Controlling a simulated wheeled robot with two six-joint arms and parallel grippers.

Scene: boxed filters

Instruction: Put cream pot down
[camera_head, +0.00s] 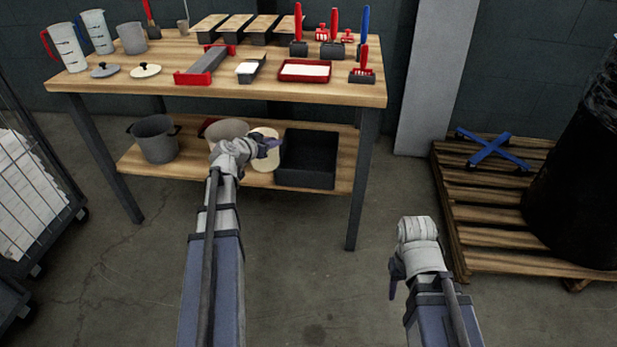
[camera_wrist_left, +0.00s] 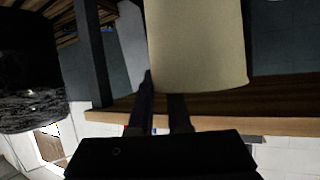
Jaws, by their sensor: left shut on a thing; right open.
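The cream pot (camera_head: 258,162) is at the lower shelf (camera_head: 341,171) of the workbench, partly hidden behind my left gripper. My left gripper (camera_head: 270,145) is shut on the cream pot. In the left wrist view the pot (camera_wrist_left: 198,48) fills the top middle, just past the two dark fingers (camera_wrist_left: 164,105) of that gripper. The grip point on it is hard to make out there. I cannot tell whether the pot's base touches the shelf. My right gripper (camera_head: 393,286) is empty, low over the floor, away from the bench.
On the lower shelf, a grey pot (camera_head: 156,139) stands left, a beige pot (camera_head: 215,129) sits behind my left wrist, and a black bin (camera_head: 306,159) is close right of the cream pot. The bench top (camera_head: 150,83) above holds jugs, lids, tins and tools. A pallet (camera_head: 480,222) lies right.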

